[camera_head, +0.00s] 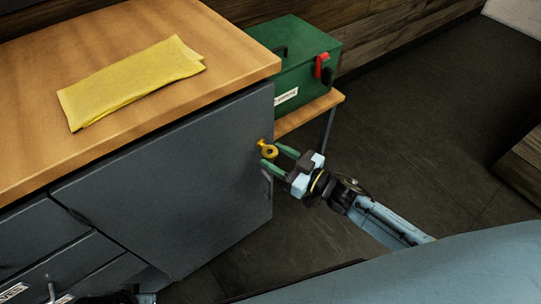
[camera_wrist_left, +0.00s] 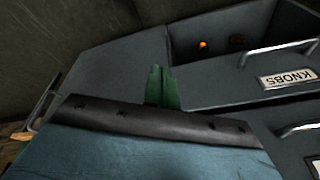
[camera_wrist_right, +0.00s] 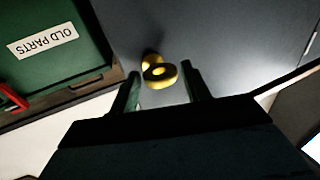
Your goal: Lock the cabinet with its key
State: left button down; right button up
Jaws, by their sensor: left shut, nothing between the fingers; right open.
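The dark grey cabinet (camera_head: 160,190) stands at the left with its door flat in the front. The yellow key (camera_head: 268,149) sticks out from the door near its upper right edge, bow outward. It also shows in the right wrist view (camera_wrist_right: 158,74), its stem against the door; how deep it sits is hidden. My right gripper (camera_head: 272,158) is open, with its green fingers on either side of the key's bow, apart from it in the right wrist view. My left gripper (camera_wrist_left: 162,88) is shut and empty, low in front of the cabinet's drawers.
A yellow cloth (camera_head: 132,82) lies on the wooden top (camera_head: 225,45). A green box (camera_head: 300,75) with a red latch, labelled OLD PARTS (camera_wrist_right: 43,42), stands on a low shelf beside the cabinet.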

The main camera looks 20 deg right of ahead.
aim_at(263, 149)
pick_arm(q)
jog(key=shift+d+r, duration=0.3)
jog(key=shift+r, duration=0.45)
pick_arm(e)
jog(key=shift+x, duration=1.15)
jog(key=c, duration=0.7)
pick_arm(q)
jog(key=shift+r, duration=0.1)
